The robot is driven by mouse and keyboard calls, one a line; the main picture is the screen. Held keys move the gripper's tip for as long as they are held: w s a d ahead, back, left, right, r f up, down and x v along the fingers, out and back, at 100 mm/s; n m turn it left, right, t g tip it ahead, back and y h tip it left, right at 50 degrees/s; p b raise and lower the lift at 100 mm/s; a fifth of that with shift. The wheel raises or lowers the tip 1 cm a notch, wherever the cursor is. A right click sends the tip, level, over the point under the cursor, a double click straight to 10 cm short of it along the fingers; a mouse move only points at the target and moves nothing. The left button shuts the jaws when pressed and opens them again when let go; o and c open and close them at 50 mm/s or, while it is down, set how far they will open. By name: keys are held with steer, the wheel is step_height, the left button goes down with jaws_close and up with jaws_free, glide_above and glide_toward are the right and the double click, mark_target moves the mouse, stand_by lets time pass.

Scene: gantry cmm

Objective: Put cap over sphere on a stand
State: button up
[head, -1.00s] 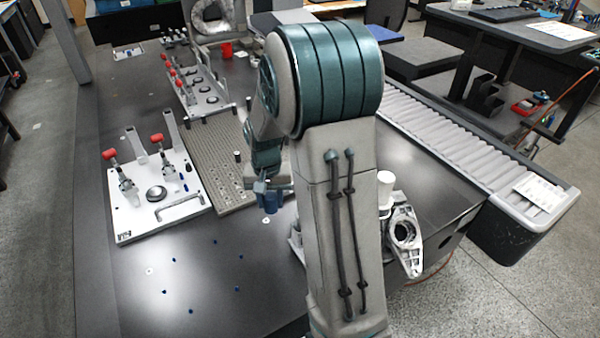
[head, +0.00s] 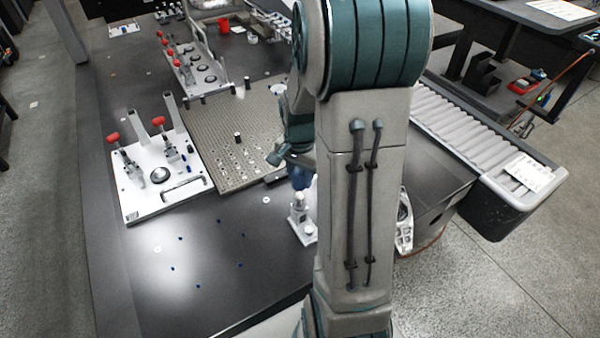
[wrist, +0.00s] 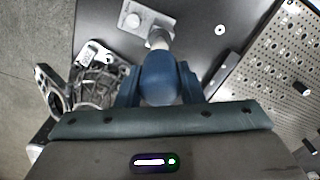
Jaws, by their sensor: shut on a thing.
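The stand (head: 301,228) is a pale metal block with a post on the dark table, left of my arm column. A whitish sphere (head: 299,198) sits on top of it. My gripper (head: 299,172) is just above the sphere. In the wrist view my gripper (wrist: 160,88) is shut on a rounded blue cap (wrist: 160,76). The sphere (wrist: 158,37) shows just past the cap, partly hidden by it, and the stand (wrist: 136,20) lies beyond. I cannot tell whether cap and sphere touch. The cap's opening is hidden.
A white fixture plate (head: 140,206) with red-handled clamps lies left on the table. A perforated plate (head: 222,125) is behind, with a clamp rack (head: 200,85) beyond. A metal casting (head: 403,222) is at right, partly hidden by my arm. The front left table is mostly clear.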

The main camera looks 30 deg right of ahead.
mark_target(300, 194)
steer(key=shift+f+b, duration=2.95)
steer(key=shift+f, duration=1)
steer(key=shift+f, duration=0.2)
steer(key=o, duration=1)
step_height(300, 194, up, 14)
steer(key=shift+f+p, duration=0.1)
steer(key=shift+p, duration=0.25)
